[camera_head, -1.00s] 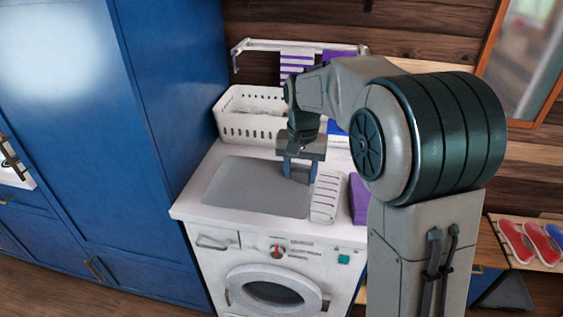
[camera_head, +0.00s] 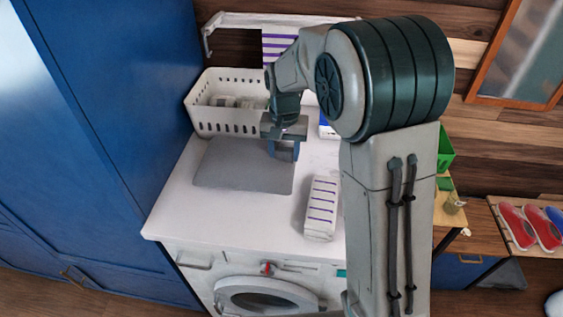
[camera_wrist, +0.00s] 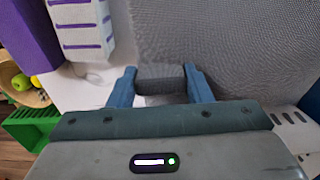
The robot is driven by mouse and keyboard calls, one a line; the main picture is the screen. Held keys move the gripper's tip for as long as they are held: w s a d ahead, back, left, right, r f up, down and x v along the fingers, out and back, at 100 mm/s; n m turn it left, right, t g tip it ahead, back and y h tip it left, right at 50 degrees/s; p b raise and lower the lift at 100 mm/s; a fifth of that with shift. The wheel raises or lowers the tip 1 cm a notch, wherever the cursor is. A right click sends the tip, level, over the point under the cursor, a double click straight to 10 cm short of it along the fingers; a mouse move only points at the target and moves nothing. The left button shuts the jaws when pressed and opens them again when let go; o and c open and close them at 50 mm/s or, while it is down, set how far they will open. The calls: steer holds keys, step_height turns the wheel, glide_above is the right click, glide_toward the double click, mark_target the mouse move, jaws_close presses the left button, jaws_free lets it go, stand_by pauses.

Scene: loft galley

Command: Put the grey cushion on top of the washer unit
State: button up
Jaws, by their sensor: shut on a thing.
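The grey cushion (camera_head: 240,167) is a flat, dark grey rectangle. In the head view it is level over the back left of the white washer unit's top (camera_head: 225,215). I cannot tell whether it touches the top or hangs just above it. My gripper (camera_head: 283,148) is at its right edge. In the wrist view the blue fingers of my gripper (camera_wrist: 161,86) are shut on a grey edge piece of the cushion (camera_wrist: 235,45), whose woven surface fills the upper right.
A white perforated basket (camera_head: 228,122) stands behind the cushion. A tall blue cabinet (camera_head: 110,120) borders the left. A green box (camera_head: 445,153) is at right. The front of the top is clear.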

mark_target(284, 162)
steer(key=shift+f+p, duration=0.35)
steer(key=shift+f, duration=1.8)
steer(key=o, duration=1.4)
steer(key=shift+f, duration=0.15)
steer(key=shift+o, duration=0.2)
